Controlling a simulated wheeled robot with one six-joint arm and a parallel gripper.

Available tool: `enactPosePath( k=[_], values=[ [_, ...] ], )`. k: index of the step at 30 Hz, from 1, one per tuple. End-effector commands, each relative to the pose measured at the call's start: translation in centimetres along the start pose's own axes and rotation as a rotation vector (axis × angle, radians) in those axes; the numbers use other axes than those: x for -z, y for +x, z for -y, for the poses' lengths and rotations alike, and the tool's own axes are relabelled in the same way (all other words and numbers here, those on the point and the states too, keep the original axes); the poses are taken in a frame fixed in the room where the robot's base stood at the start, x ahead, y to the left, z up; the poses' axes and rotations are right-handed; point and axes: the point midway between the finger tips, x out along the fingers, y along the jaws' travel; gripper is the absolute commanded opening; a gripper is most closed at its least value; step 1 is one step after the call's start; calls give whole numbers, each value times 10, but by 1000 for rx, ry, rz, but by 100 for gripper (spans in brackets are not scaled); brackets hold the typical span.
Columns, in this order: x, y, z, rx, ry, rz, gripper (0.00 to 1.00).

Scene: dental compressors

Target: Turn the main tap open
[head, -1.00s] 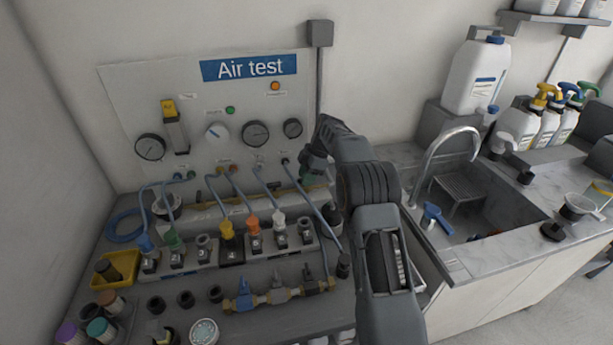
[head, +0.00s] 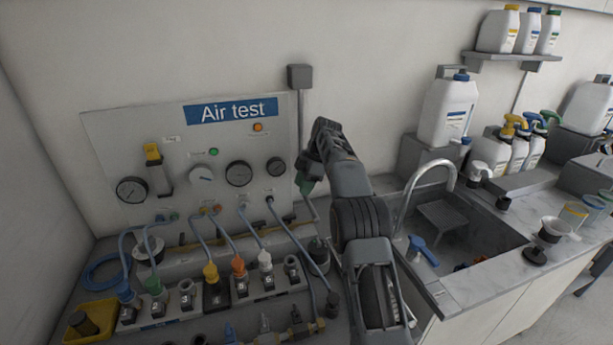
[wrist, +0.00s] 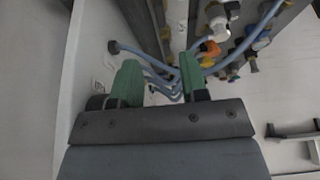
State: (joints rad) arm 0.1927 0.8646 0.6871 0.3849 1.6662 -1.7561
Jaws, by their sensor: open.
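My gripper (wrist: 160,82) is open, its two green fingers apart with nothing held between them. Blue hoses pass beyond the fingertips in the wrist view. In the head view my gripper (head: 305,184) points down by the wall, right of the air test panel (head: 110,150), near a vertical pipe (head: 300,108) that runs down from a grey box. A brass-coloured pipe (head: 190,239) runs along the back of the bench. I cannot tell which fitting is the main tap; the arm and hoses partly hide that area. A brass manifold with lever valves (head: 295,326) is at the bottom edge.
Numbered hose couplings (head: 210,285) stand along the bench, with blue hoses (head: 225,240) arching to the panel. A yellow tray (head: 92,318) is at the left. A sink (head: 470,240) with a curved faucet (head: 410,185) and several bottles (head: 515,150) are to the right.

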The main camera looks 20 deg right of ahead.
Motion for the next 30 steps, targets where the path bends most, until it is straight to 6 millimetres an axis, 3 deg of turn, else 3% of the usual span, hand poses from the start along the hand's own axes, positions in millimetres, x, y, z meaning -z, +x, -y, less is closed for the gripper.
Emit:
enactPosePath(
  k=[7,24,30],
  values=[
    [0,-22,0,0,-1,-1,40],
    [0,-24,0,1,7,-1,40],
    [-4,-22,-8,-44,199,12,40]
  ],
)
